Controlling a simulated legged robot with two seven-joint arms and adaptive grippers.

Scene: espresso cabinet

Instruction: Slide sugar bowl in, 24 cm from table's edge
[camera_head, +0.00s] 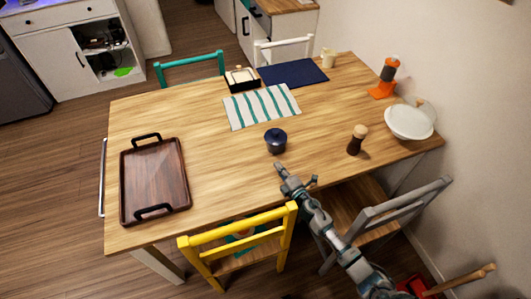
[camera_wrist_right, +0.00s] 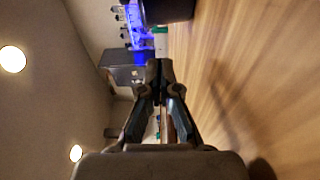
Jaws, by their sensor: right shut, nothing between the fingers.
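The sugar bowl (camera_head: 276,142), a small dark blue lidded pot, stands upright on the wooden table (camera_head: 215,150), in from the edge with the yellow chair. My right gripper (camera_head: 280,166) reaches in over that edge, low by the tabletop, just on the near side of the bowl. It is shut and empty; its fingertips (camera_wrist_right: 160,68) meet in the wrist view. A dark rounded thing at the top of the wrist view, likely the bowl (camera_wrist_right: 168,10), is cut off by the frame. I cannot tell whether the gripper touches the bowl. My left gripper is not in view.
A striped cloth (camera_head: 262,106) lies just beyond the bowl. A pepper mill (camera_head: 356,140) and white bowl (camera_head: 409,122) stand to the right. A wooden tray (camera_head: 155,181) lies at left. A yellow chair (camera_head: 240,232) and grey chair (camera_head: 375,215) stand at the near edge.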

